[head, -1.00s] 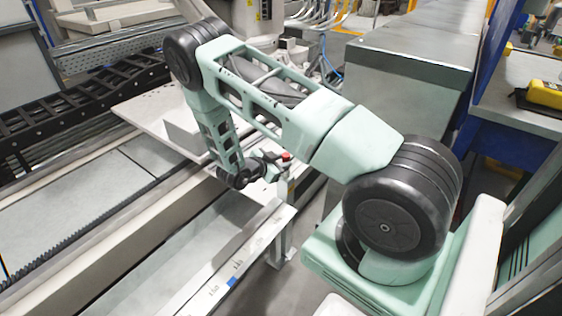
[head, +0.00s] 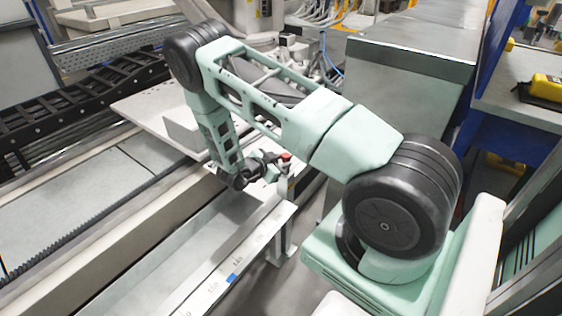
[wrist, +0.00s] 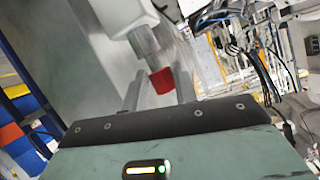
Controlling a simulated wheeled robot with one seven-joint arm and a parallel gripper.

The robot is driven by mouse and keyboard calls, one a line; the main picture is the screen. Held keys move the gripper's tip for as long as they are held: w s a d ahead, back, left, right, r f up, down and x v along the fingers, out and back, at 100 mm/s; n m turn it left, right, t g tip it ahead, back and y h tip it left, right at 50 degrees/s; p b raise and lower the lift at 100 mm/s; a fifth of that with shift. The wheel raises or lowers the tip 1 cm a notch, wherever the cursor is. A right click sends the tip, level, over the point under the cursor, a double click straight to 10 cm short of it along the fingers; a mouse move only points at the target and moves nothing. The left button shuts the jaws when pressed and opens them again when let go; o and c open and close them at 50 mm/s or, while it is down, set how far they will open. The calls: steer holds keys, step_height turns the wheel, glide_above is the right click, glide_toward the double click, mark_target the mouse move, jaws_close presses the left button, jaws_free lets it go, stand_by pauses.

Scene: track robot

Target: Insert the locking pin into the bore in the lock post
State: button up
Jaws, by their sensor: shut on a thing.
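The locking pin shows as a red knob (wrist: 162,82) between the two grey fingers of my gripper (wrist: 158,88) in the wrist view. My gripper is shut on it. In the head view the red knob (head: 286,156) is a small spot at the end of my arm, beside my dark wrist joint. A pale body with a grey rounded end (wrist: 144,42) lies just beyond the knob in the wrist view; it may be the lock post. The pin's shaft and the bore are hidden, so I cannot tell whether the pin is in the bore.
A long pale rail with a marked scale (head: 232,277) runs below my gripper. A flat pale plate (head: 150,115) lies left of my forearm. A large grey cabinet (head: 400,95) stands behind my arm. A yellow device (head: 547,90) lies on the bench at right.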

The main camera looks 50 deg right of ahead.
steer(key=shift+f, duration=0.5)
steer(key=o, duration=1.1)
steer(key=shift+o, duration=0.2)
steer(key=shift+a, duration=0.1)
steer(key=p+v, duration=0.1)
steer(key=v, duration=1.6)
steer(key=shift+p, duration=0.3)
steer(key=shift+a, duration=0.1)
steer(key=shift+c, duration=0.3)
